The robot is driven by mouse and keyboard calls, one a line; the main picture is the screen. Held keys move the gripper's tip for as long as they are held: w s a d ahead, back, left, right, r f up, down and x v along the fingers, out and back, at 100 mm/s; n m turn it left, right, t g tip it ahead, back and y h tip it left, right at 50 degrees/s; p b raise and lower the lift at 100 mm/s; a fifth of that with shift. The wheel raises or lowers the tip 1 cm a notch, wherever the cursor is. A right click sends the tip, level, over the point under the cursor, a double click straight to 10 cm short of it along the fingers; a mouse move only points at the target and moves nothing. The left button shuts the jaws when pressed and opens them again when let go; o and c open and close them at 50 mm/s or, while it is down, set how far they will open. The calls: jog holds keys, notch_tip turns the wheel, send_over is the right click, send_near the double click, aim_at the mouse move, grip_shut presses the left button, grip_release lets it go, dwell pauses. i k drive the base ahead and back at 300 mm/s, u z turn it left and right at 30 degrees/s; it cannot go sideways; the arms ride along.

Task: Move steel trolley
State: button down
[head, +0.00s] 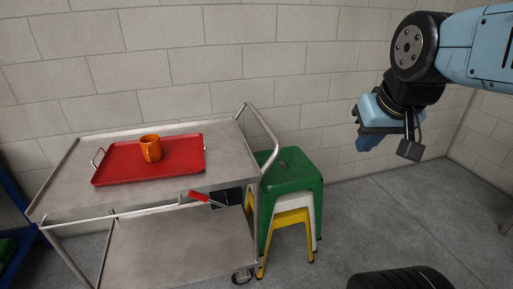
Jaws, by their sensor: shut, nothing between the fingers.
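The steel trolley (65,170) stands at left against the block wall, with two shelves and a tubular push handle (262,127) at its right end. A caster shows under its near right corner. On its top shelf lies a red tray (180,172) with metal handles, and an orange mug (151,148) stands on the tray. My gripper (366,143) is in the air at the right, well apart from the trolley handle. It is shut and empty, pointing down and to the left.
Green, white and yellow stools (291,172) are stacked just right of the trolley, near its handle. A red-handled item (199,196) shows at the trolley's near side. A blue frame (14,190) stands at the left edge. Grey floor (365,210) is clear right of the stools.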

aim_at(172, 245)
jog(key=z, duration=0.05)
jog(key=i, duration=1)
jog(key=u, duration=0.05)
